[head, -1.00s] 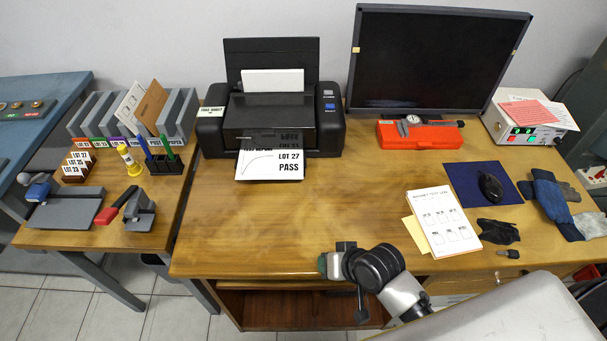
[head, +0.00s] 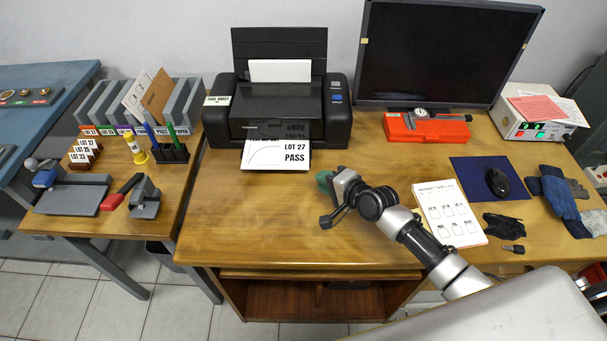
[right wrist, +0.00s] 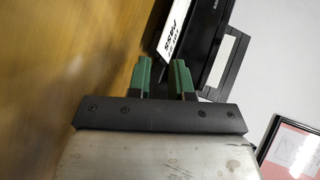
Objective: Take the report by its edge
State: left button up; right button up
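The report (head: 276,156) is a white sheet with a curve and the words LOT 27 PASS. It sticks out of the front of the black printer (head: 277,112), over the desk. In the right wrist view the report (right wrist: 174,38) shows beyond the fingertips, partly cut off by the top edge. My right gripper (head: 325,181) is over the desk, to the right of and nearer than the report, apart from it. In the right wrist view its two green fingers (right wrist: 161,74) stand apart with nothing between them. My left gripper is in neither view.
The desk (head: 240,215) is clear in front of the printer. A notepad sheet (head: 450,212), a mouse on a blue mat (head: 465,185) and gloves lie to the right. A red case (head: 430,130) lies below the monitor (head: 440,55). A side table at left holds files and stamps.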

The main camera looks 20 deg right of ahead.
jog(key=b+x, duration=0.4)
jog(key=x, duration=0.3)
jog(key=shift+f, duration=0.2)
jog(key=shift+w+a+f+b, duration=0.1)
jog(key=shift+w+a+b, duration=0.25)
jog(key=shift+w, duration=0.2)
grip_shut()
notch_tip(320, 180, up, 3)
jog(key=p, duration=0.2)
jog(key=shift+f+p, duration=0.15)
jog(key=shift+p, duration=0.25)
jog(key=shift+f, duration=0.15)
jog(key=p+v, duration=0.4)
jog(key=v, duration=0.2)
jog(key=shift+s+d, duration=0.1)
jog(key=shift+s, duration=0.05)
jog(key=p+v, duration=0.4)
jog(key=v, duration=0.4)
jog(key=shift+s+d+f, duration=0.15)
jog(key=shift+s+d, duration=0.1)
jog(key=shift+s, duration=0.1)
